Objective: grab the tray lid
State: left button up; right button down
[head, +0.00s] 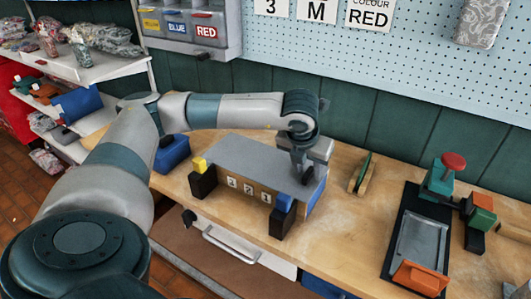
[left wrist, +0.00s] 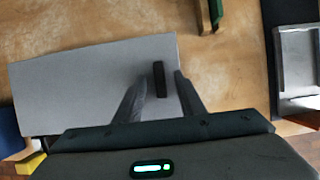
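The tray lid (head: 245,160) is a flat grey rectangle on top of a wooden box with number tiles on its front. The lid also fills the left part of the left wrist view (left wrist: 80,85). A small black handle (left wrist: 159,80) stands near the lid's right end. My left gripper (head: 304,172) points down over that end. In the left wrist view its two fingers (left wrist: 160,76) are apart, one on each side of the handle, with gaps between. I cannot tell how far down they reach along it. My right gripper is not in view.
Black posts with a yellow block (head: 200,163) and a blue block (head: 284,203) stand at the box's front corners. A blue bin (head: 172,153) is left. A green-and-wood piece (head: 362,173) and a black mat with a metal tray (head: 420,240) lie right. Bare wood lies between.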

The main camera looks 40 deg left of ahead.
pick_arm(q)
jog(key=shift+w+f, duration=0.1)
jog(key=shift+f, duration=0.1)
dwell(0.3)
grip_shut()
jog(key=shift+r, duration=0.2)
